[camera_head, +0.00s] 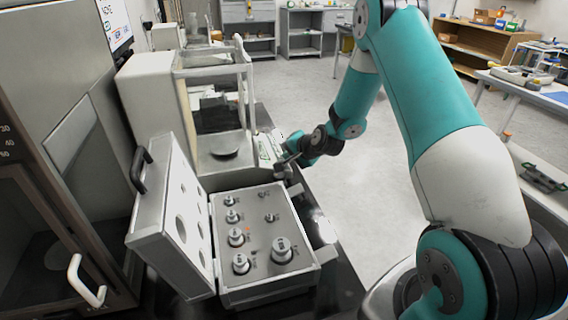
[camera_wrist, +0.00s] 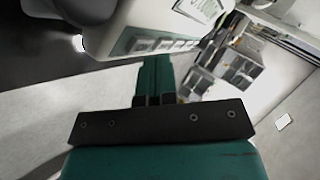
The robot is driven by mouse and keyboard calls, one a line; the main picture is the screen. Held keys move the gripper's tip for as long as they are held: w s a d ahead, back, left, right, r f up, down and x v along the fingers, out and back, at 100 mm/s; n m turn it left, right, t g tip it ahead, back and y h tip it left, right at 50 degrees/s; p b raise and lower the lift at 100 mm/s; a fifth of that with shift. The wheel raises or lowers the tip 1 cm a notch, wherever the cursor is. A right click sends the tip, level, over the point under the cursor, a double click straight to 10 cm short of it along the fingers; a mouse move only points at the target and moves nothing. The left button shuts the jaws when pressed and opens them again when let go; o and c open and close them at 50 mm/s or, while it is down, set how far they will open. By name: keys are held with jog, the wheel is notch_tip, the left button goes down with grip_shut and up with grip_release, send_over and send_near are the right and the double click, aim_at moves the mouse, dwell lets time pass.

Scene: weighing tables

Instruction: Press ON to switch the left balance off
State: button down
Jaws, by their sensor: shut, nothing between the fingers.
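A balance (camera_head: 157,92) with a glass draft shield and a dark round pan (camera_head: 224,152) stands in the head view, left of my arm. Its control panel (camera_head: 267,150) faces right, towards my gripper (camera_head: 284,166). In the wrist view the pale panel (camera_wrist: 120,42) has a row of grey keys (camera_wrist: 165,44) along its edge and a display at the top. My gripper (camera_wrist: 154,62) is shut and empty, its fingers pointing at the key row. Whether the tips touch a key cannot be told. The key labels are too small to read.
An open weight case (camera_head: 225,292) with several metal weights stands in front of the balance, its lid (camera_head: 160,235) tilted up on the left. A dark cabinet with a white handle (camera_head: 87,281) is at far left. Open floor (camera_head: 355,190) lies right of the table.

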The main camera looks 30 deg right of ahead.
jog(key=shift+a+f+b, duration=0.15)
jog(key=shift+f+b, duration=0.15)
jog(key=shift+f, duration=0.05)
dwell(0.5)
jog(key=shift+r, duration=0.1)
jog(key=shift+d+r+p, duration=0.3)
jog(key=shift+r+p, duration=0.2)
jog(key=shift+r, duration=0.15)
jog(key=shift+r, duration=0.1)
jog(key=shift+s+d+r+p, duration=0.1)
jog(key=shift+d+r+p, duration=0.2)
jog(key=shift+r+p, duration=0.35)
jog(key=shift+s+d+r+p, duration=0.1)
jog(key=shift+d+r+p, duration=0.2)
jog(key=shift+r, duration=0.55)
jog(key=shift+s+d+r+p, duration=0.1)
jog(key=shift+d+r+p, duration=0.15)
jog(key=shift+r+p, duration=0.4)
jog(key=shift+r, duration=0.1)
